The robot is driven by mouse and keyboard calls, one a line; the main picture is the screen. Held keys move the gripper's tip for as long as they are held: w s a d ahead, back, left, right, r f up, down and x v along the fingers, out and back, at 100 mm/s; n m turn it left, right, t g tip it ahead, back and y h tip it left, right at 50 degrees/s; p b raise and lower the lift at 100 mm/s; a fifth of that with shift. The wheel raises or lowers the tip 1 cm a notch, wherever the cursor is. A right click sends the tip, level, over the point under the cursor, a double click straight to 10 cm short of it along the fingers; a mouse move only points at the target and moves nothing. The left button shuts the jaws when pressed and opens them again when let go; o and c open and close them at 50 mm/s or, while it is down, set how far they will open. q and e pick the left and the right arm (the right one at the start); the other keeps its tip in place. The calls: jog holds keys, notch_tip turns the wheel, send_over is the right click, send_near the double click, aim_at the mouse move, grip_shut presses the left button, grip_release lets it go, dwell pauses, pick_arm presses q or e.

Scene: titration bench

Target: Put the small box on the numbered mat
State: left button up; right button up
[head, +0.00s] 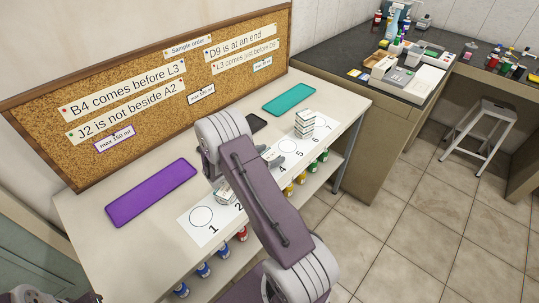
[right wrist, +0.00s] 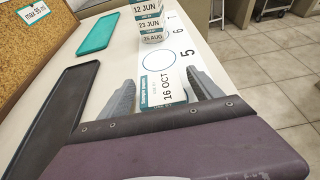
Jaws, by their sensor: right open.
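The numbered mat (head: 191,231) is a long white strip with circles and numerals along the bench's front edge. My right gripper (head: 275,158) is open over its middle, and its arm hides part of the mat. In the right wrist view, a small white box (right wrist: 168,91) marked 16 OCT shows between the two spread fingers, apart from them, partly hidden by my gripper body. A stack of small boxes (head: 304,124) with date labels stands at the far part of the mat. Another pale box (head: 226,193) shows near numeral 2, partly behind my arm. My left gripper is not clearly visible.
A purple tray (head: 151,192), a teal tray (head: 289,99) and a black tray (right wrist: 62,110) lie behind the mat. A corkboard (head: 150,85) with notes bounds the bench's back. Coloured bottles (head: 203,270) stand on the shelf below.

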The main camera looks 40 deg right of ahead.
jog(key=v, duration=1.2)
jog(key=s+m, duration=0.1)
jog(key=s+m+g+y, duration=0.1)
jog(key=s, duration=0.1)
jog(key=s+a+f+m+g+y, duration=0.1)
jog(key=s, duration=0.1)
jog(key=shift+a+p, duration=0.1)
jog(key=shift+p, duration=0.2)
jog(key=s+a+m+y, duration=0.2)
jog(key=s+m, duration=0.1)
jog(key=s+a+f+m+g+y, duration=0.1)
jog(key=s+a+y, duration=0.1)
jog(key=shift+s+f, duration=0.15)
jog(key=shift+s, duration=0.05)
jog(key=s+a+m+t+y, duration=0.1)
jog(key=a+m+y, duration=0.1)
jog(key=a+m, duration=0.2)
jog(key=s+a+m+t+y, duration=0.1)
jog(key=a+m+y, duration=0.2)
jog(key=a+m, duration=0.1)
jog(key=s+a+r+m+t+y, duration=0.1)
jog(key=a+m+y, duration=0.1)
jog(key=a+m, duration=0.2)
jog(key=shift+s+y, duration=0.25)
jog(key=shift+y, duration=0.05)
